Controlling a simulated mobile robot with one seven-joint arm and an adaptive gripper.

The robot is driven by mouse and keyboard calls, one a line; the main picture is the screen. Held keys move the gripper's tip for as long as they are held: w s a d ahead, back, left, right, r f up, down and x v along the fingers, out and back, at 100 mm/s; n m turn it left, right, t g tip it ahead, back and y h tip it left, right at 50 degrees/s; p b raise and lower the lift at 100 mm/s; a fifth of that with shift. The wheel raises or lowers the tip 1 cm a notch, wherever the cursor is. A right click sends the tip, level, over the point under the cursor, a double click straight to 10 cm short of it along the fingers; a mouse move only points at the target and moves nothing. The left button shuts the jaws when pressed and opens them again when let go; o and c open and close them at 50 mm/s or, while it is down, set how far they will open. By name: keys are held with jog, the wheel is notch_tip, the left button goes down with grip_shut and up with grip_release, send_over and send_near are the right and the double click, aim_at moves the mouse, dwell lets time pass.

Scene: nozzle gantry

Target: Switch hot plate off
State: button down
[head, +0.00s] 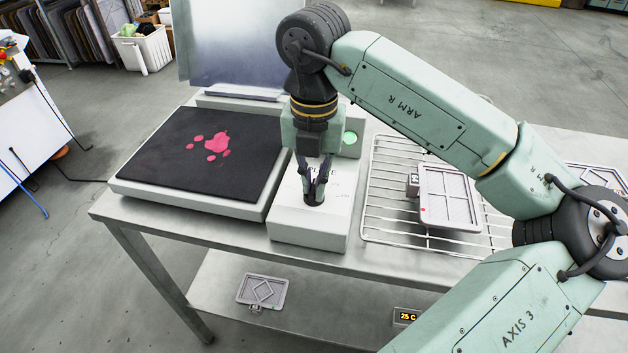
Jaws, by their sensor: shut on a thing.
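The hot plate (150,165) is a flat black surface with pink splotches in a pale frame, on the left of the metal table. Beside it on the right is a pale control box (308,232). My gripper (315,190) points down onto the top of this box and is shut on a small dark knob there. The fingers hide most of the knob, so I cannot tell which way it is turned. A round green light (349,138) glows on a grey panel behind my gripper.
A wire rack (385,200) to the right of the box holds a framed grey plate (449,196). A raised metal panel (228,45) stands behind the hot plate. The lower shelf holds another plate (262,291) and a "25 C" display (407,317).

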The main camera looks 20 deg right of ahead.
jog(key=shift+f+n+b, duration=0.25)
jog(key=shift+n+b, duration=0.85)
jog(key=shift+b, duration=0.1)
jog(key=n+b, duration=0.3)
jog(key=n, duration=0.1)
jog(key=shift+r, duration=0.1)
jog(key=n+b, duration=0.1)
jog(key=n, duration=0.3)
jog(key=shift+r+b, duration=0.1)
jog(key=shift+b, duration=0.2)
jog(key=shift+r+n, duration=0.1)
jog(key=shift+n, duration=1.4)
jog(key=c, duration=1.7)
grip_release()
jog(key=shift+o, duration=0.2)
